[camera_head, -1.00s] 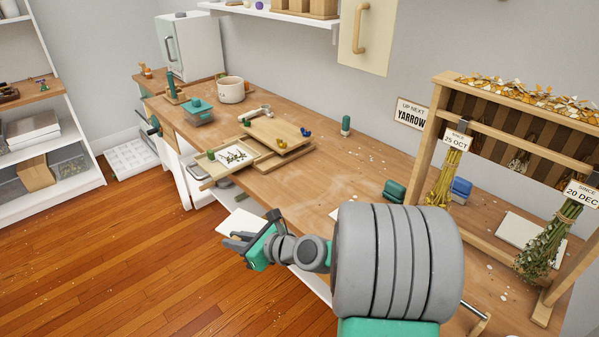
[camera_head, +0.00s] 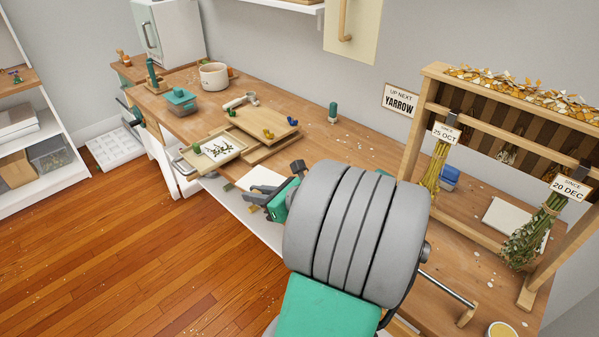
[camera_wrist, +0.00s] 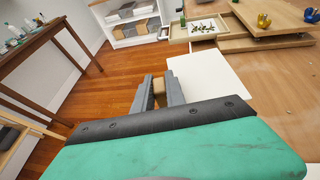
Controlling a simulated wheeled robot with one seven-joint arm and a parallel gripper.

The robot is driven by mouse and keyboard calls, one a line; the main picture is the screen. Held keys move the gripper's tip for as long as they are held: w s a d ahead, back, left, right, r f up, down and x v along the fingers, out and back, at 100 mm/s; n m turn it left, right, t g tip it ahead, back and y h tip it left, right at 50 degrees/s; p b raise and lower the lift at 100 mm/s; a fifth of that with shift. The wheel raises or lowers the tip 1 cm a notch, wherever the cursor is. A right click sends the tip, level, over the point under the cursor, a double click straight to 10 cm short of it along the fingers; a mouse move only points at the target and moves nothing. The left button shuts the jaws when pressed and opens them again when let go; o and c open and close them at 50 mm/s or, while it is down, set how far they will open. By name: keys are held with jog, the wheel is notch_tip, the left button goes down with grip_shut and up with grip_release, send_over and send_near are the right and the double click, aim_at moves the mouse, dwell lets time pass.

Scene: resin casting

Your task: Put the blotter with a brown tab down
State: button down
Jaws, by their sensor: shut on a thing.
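The blotter (camera_head: 262,177) is a flat white sheet. Its brown tab (camera_wrist: 159,90) sits between the fingers of my gripper (camera_wrist: 159,80) in the wrist view. My gripper (camera_head: 252,192) is shut on this tab, near the front edge of the workbench. In the wrist view the white sheet (camera_wrist: 210,78) reaches out to the right of the fingers, apparently level. I cannot tell whether it touches the bench. My arm hides part of the bench near the gripper in the head view.
A tray with plant sprigs (camera_head: 220,149) and a wooden board (camera_head: 262,122) lie beyond the gripper on the workbench (camera_head: 340,150). A drying rack (camera_head: 414,130) with hanging bunches stands at right, near another pale sheet (camera_head: 505,215). Bare bench lies behind my arm.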

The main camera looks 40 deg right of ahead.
jog(key=s+d+r+m+h+p, duration=0.1)
jog(key=s+d+r+m+h, duration=0.1)
jog(key=s+d+r, duration=0.45)
jog(key=w+d+f, duration=0.3)
jog(key=f, duration=0.1)
jog(key=w+d+f+b, duration=0.1)
jog(key=w+d+f, duration=0.2)
jog(key=f, duration=0.1)
jog(key=w+d+f+b, duration=0.1)
jog(key=w+d+f, duration=0.2)
jog(key=d+f, duration=0.1)
jog(key=shift+w, duration=0.2)
notch_tip(320, 180, down, 3)
jog(key=shift+d+b, duration=0.1)
jog(key=shift+b, duration=0.2)
jog(key=c, duration=1.4)
grip_release()
jog(key=shift+f, duration=0.1)
jog(key=shift+o, duration=0.2)
